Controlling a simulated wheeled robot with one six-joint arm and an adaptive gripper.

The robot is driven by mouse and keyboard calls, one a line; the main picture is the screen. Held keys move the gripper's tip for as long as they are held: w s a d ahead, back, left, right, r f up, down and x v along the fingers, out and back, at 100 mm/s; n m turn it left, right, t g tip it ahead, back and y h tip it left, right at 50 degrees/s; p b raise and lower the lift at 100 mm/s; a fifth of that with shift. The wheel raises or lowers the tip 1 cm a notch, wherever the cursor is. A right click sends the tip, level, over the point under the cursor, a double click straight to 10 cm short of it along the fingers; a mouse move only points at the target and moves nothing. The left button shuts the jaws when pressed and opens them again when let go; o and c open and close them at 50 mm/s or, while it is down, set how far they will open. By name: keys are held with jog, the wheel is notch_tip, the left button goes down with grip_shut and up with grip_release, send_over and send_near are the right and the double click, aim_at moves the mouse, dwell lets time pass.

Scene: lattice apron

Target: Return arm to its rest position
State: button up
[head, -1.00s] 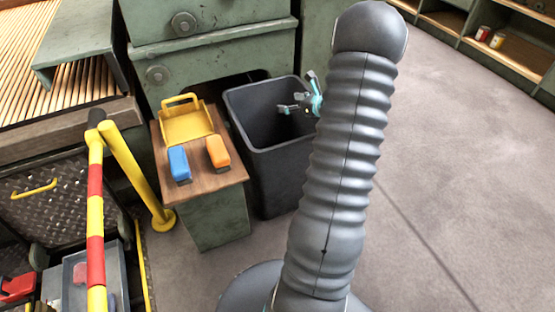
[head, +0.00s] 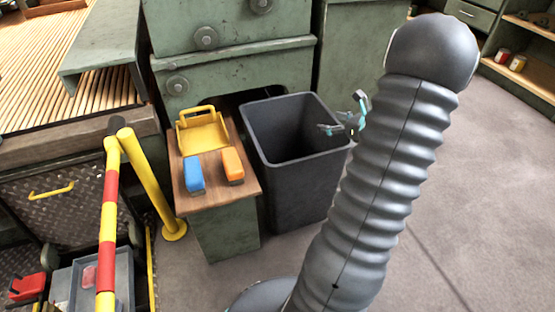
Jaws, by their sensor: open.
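My gripper (head: 342,119) shows in the head view above the right rim of the dark bin (head: 302,190). Its teal-tipped fingers are spread apart, and nothing shows between them. My grey ribbed arm fills the right-centre of the view and hides the wrist behind the gripper.
A small wood-topped stand (head: 218,187) left of the bin holds a yellow tray (head: 203,134), a blue block (head: 193,174) and an orange block (head: 233,165). A red-yellow barrier rail (head: 108,205) stands at left. Green cabinets (head: 235,70) stand behind. Floor at right is clear.

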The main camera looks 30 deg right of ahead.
jog(key=s+a+f+n+g+y, duration=0.1)
jog(key=s+a+n+g, duration=0.3)
jog(key=a+n, duration=0.35)
jog(key=s+a+f+n+g+y, duration=0.1)
jog(key=s+a+n+g+y, duration=0.1)
jog(key=s+a+n+g, duration=0.4)
jog(key=s+a+r+n+h, duration=0.2)
jog(key=a+r+n, duration=0.3)
jog(key=a, duration=0.3)
jog(key=s+a+r+n+t+h, duration=0.1)
jog(key=s+a+r+n, duration=0.1)
jog(key=a+r+n, duration=0.4)
jog(key=s+a+r+n+t+h, duration=0.1)
jog(key=s+a+r+n+h, duration=0.1)
jog(key=a+r+n, duration=0.3)
jog(key=s+a+n, duration=0.1)
jog(key=a+n, duration=0.3)
jog(key=a, duration=0.2)
jog(key=shift+a+r+h, duration=0.15)
jog(key=shift+a+h, duration=0.1)
jog(key=shift+h, duration=0.05)
jog(key=shift+s+a, duration=0.1)
jog(key=shift+a, duration=0.1)
jog(key=shift+c, duration=0.3)
